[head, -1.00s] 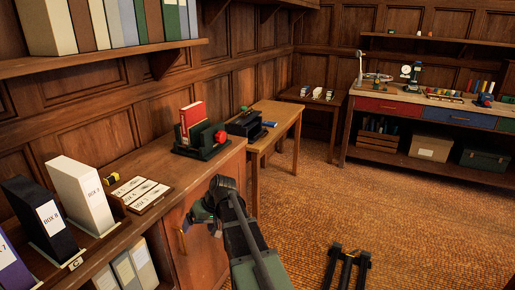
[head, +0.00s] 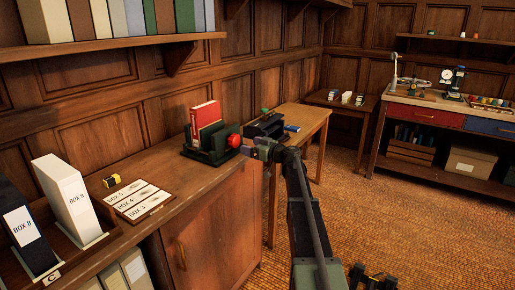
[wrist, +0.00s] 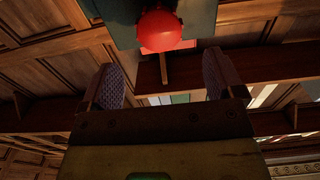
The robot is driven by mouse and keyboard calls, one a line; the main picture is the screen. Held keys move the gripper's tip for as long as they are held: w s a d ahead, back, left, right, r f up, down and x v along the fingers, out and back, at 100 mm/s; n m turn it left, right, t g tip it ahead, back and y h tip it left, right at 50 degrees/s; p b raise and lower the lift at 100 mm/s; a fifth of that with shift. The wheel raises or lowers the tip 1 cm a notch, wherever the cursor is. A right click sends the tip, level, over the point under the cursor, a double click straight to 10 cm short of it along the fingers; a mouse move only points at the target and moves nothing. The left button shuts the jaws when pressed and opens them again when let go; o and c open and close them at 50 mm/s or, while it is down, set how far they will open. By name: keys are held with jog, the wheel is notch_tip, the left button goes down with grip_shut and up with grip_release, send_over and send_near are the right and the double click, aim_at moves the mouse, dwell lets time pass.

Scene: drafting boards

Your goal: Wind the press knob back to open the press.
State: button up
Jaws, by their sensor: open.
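The press (head: 208,148) is dark green and stands on the wooden counter with a red book (head: 204,115) and a green one upright in it. Its red round knob (head: 234,141) is on the right side. My gripper (head: 250,145) is just right of the knob at about its height. In the wrist view the red knob (wrist: 160,31) shows at the top centre, beyond my two fingertips (wrist: 163,82). The fingers are spread apart with nothing between them, and the knob looks clear of them.
A label board (head: 138,199) and a yellow-black tape (head: 112,180) lie on the counter (head: 175,210) left of the press. A white box file (head: 75,198) stands farther left. A small table (head: 300,122) with a dark tray is behind my arm.

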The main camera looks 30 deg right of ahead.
aim_at(238, 142)
jog(key=x, duration=0.8)
jog(key=shift+w+a, duration=0.15)
jog(key=shift+w, duration=0.2)
